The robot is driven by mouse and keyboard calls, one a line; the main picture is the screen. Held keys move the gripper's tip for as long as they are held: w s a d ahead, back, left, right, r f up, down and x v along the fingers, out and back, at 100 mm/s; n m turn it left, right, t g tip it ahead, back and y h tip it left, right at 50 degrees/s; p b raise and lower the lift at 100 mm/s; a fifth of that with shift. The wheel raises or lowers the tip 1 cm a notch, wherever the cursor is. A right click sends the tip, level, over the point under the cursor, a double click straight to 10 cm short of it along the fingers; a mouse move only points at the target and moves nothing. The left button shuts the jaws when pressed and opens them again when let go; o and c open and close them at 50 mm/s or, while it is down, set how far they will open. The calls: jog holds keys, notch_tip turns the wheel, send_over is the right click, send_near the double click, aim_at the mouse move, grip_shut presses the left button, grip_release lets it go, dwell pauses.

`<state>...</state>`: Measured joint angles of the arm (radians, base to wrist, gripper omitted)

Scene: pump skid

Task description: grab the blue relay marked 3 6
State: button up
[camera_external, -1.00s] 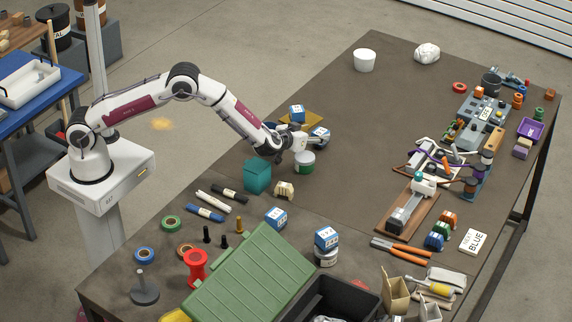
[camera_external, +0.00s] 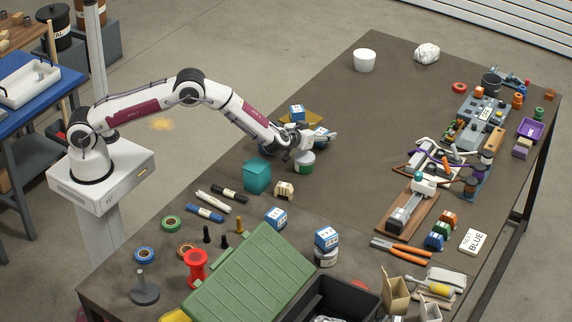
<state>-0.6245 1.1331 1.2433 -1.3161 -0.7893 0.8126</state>
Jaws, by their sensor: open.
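Several blue-and-white relay cubes are on the table; their marks are too small to read with certainty. One relay (camera_external: 297,112) sits at the back by a yellow pad. Another relay (camera_external: 321,131) is partly hidden behind my gripper. A third relay (camera_external: 276,218) rests on the bare table nearer the front. A fourth relay (camera_external: 326,237) sits on top of a round grey-white can (camera_external: 326,257). My gripper (camera_external: 332,137) is open and empty, pointing right, above the table just in front of the partly hidden relay. I cannot tell whether it touches that relay.
A white-and-green tin (camera_external: 305,164) stands right below my gripper. A teal box (camera_external: 257,177) and a small beige block (camera_external: 284,190) are nearby. The yellow pad (camera_external: 316,117) lies behind. A green lid (camera_external: 247,275) fills the front. Free table lies right of my gripper.

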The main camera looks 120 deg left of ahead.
aim_at(321, 131)
dwell(0.4)
jog(key=c, duration=1.3)
jog(key=shift+r, duration=0.15)
jog(key=shift+r, duration=4.9)
